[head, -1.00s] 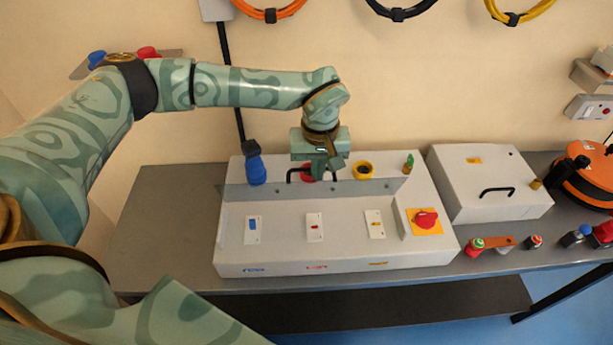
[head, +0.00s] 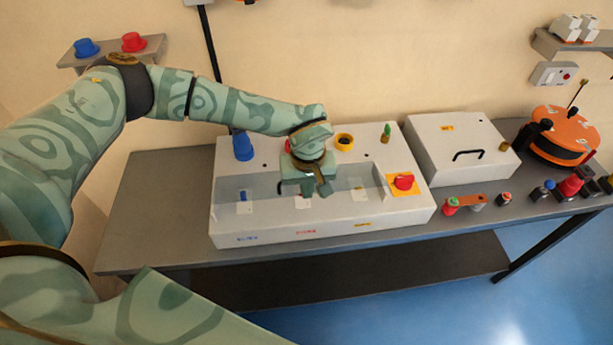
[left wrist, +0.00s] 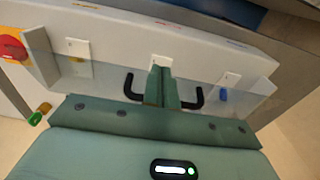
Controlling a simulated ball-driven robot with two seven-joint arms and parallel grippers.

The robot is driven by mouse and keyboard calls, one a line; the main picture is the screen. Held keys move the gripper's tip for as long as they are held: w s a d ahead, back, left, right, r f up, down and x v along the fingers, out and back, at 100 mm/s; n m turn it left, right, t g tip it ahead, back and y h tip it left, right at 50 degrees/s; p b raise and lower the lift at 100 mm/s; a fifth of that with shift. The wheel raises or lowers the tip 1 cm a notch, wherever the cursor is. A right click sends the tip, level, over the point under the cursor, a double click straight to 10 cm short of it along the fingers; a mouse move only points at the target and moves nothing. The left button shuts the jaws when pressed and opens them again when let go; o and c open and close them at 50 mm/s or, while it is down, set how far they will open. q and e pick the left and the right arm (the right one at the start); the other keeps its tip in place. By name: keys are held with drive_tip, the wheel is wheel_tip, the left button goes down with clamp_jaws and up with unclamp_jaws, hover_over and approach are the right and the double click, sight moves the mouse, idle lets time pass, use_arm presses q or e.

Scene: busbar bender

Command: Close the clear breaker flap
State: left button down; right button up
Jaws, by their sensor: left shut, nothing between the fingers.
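The clear breaker flap (head: 260,189) is swung down over the row of breakers on the white console (head: 225,230); I cannot tell if it sits fully flush. The blue breaker (head: 243,196) shows through the pane. In the left wrist view the flap (left wrist: 205,90) and its black handle (left wrist: 130,88) show, with the handle's ends on either side of my fingers. My left gripper (head: 318,192) is shut and empty, above the flap at its handle. It hides part of the handle and the middle breaker. In the left wrist view, the fingers (left wrist: 160,80) are together. My right gripper is not in view.
A red knob on a yellow plate (head: 403,182) is right of the flap. Behind it stand a blue knob (head: 242,147), a yellow ring (head: 344,141) and a green-topped post (head: 386,132). A white box (head: 450,135) with a black handle stands to the right. The grey bench (head: 160,220) is clear at left.

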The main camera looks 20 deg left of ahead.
use_arm(q)
drive_tip(key=shift+s+d+f, duration=0.1)
drive_tip(key=shift+s+f, duration=0.1)
drive_tip(key=shift+f, duration=0.4)
drive_tip(key=shift+s+d+f, duration=0.1)
drive_tip(key=shift+s+f, duration=0.1)
drive_tip(key=shift+f, duration=0.35)
drive_tip(key=shift+s+d+f+t+y, duration=0.1)
drive_tip(key=shift+s+f+t+y, duration=0.1)
drive_tip(key=shift+f+t+y, duration=0.45)
drive_tip(key=shift+f+h, duration=0.2)
drive_tip(key=shift+h, duration=0.05)
